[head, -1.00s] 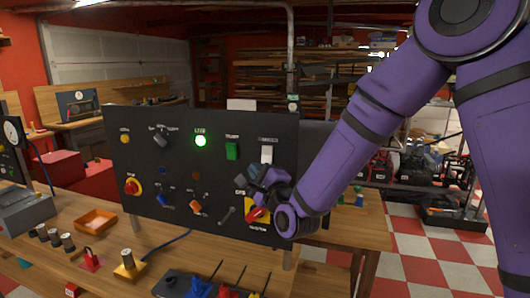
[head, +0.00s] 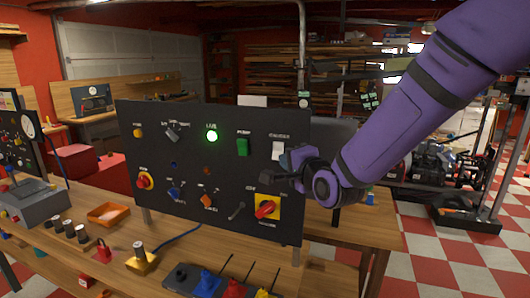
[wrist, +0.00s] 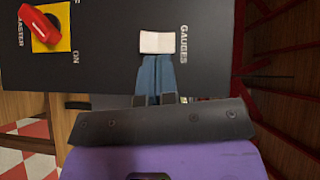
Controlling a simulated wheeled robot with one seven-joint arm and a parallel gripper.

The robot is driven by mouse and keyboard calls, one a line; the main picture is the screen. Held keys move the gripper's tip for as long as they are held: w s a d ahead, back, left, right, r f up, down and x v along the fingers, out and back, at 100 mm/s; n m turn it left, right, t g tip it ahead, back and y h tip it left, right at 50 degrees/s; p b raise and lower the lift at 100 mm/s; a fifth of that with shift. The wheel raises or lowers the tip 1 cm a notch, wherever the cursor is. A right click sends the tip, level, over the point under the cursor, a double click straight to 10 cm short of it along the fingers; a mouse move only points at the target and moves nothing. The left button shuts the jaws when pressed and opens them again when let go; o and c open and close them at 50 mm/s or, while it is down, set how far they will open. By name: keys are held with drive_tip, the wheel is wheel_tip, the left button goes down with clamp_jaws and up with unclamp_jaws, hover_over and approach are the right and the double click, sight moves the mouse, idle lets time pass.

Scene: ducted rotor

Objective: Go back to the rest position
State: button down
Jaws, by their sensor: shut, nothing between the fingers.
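My gripper (head: 290,168) is in front of the right part of the black control panel (head: 225,190), just below the white GAUGES switch (head: 278,150) and above the red master knob (head: 266,209) on its yellow plate. In the wrist view my gripper's blue fingers (wrist: 155,78) are together and empty. Their tips appear just beside the white GAUGES switch (wrist: 157,42); whether they touch it I cannot tell. The red master knob (wrist: 40,24) is at the upper left there, apart from the fingers. My purple arm reaches in from the upper right.
The panel stands on a wooden workbench (head: 330,270). An orange tray (head: 108,214), a yellow-based post (head: 140,258) and several coloured items lie in front of it. Open checkered floor (head: 430,262) lies at the right.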

drive_tip(key=s+d+r+n+g+h, duration=0.3)
drive_tip(key=s+d+n+g+h, duration=0.1)
drive_tip(key=s+d, duration=0.6)
drive_tip(key=s+d+r+n+g+h, duration=0.3)
drive_tip(key=s+d+n, duration=0.2)
drive_tip(key=s+d, duration=0.5)
drive_tip(key=s+d+n+g, duration=0.2)
drive_tip(key=s+d+g, duration=0.1)
drive_tip(key=s, duration=0.8)
drive_tip(key=shift+s+d+f+h, duration=0.2)
drive_tip(key=shift+d+f+h, duration=0.15)
drive_tip(key=shift+d, duration=0.4)
